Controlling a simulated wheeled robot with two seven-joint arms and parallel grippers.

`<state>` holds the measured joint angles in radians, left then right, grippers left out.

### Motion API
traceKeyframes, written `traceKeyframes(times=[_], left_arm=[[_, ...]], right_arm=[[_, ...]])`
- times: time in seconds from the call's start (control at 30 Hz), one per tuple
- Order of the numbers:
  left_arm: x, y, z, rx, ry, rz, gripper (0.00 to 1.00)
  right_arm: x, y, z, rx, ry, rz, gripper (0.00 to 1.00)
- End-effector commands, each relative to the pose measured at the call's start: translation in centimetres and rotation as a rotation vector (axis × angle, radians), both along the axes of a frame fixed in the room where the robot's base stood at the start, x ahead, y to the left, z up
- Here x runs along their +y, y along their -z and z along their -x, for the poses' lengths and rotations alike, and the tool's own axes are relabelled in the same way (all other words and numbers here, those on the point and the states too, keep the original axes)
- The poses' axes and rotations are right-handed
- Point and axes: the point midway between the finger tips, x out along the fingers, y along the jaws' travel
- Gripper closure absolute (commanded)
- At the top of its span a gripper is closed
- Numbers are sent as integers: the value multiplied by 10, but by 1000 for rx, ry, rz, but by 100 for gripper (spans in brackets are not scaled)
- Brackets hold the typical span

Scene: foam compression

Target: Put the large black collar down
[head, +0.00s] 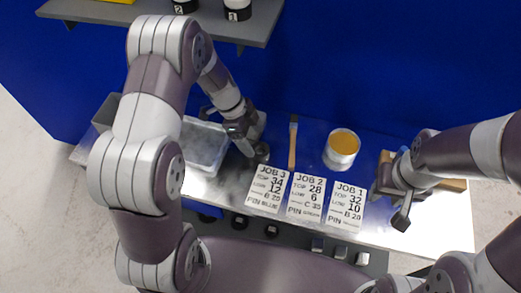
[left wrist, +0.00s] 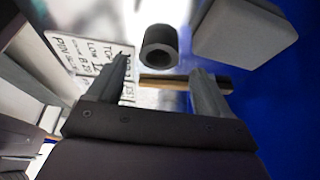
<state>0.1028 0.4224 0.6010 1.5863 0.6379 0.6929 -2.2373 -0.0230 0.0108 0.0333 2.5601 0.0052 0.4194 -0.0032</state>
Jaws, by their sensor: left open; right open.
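The black collar (left wrist: 160,46), a short dark hollow cylinder, stands just beyond my left fingertips in the left wrist view. In the head view it is a small dark round shape (head: 262,152) beside my left gripper (head: 249,143), left of the brush and above the JOB 3 card. My left gripper's two fingers (left wrist: 163,72) are spread apart, and no part of the collar is visibly clamped between them.
A grey block (left wrist: 245,35) is close to the collar. A clear tray (head: 203,146) stands left, a brush (head: 293,143) and an amber-filled pot (head: 342,147) right. Job cards (head: 307,197) lie along the front. A grey shelf (head: 165,14) with numbered cups is at the back.

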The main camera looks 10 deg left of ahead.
Motion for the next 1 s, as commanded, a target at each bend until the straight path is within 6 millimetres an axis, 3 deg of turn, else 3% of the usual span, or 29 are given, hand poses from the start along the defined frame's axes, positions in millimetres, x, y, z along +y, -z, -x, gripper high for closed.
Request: traceKeyframes(times=[0.1,0.23,0.47,0.57,0.67,0.77,1.0], left_arm=[[-12,15,3,6,0,0,20],[-19,35,2,1,-1,-1,20],[-20,40,2,0,-2,-1,20],[-20,40,2,0,-2,-1,46],[-20,40,2,0,-2,-1,79],[-20,40,2,0,-2,-1,86],[-20,37,2,-1,-1,-2,86]], right_arm=[[0,-14,0,0,0,0,57],[0,-15,0,0,0,0,57],[0,-14,0,0,0,0,57],[0,-14,0,0,0,0,57],[0,-14,0,0,0,0,57],[0,-14,0,0,0,0,57],[0,-13,0,0,0,0,57]])
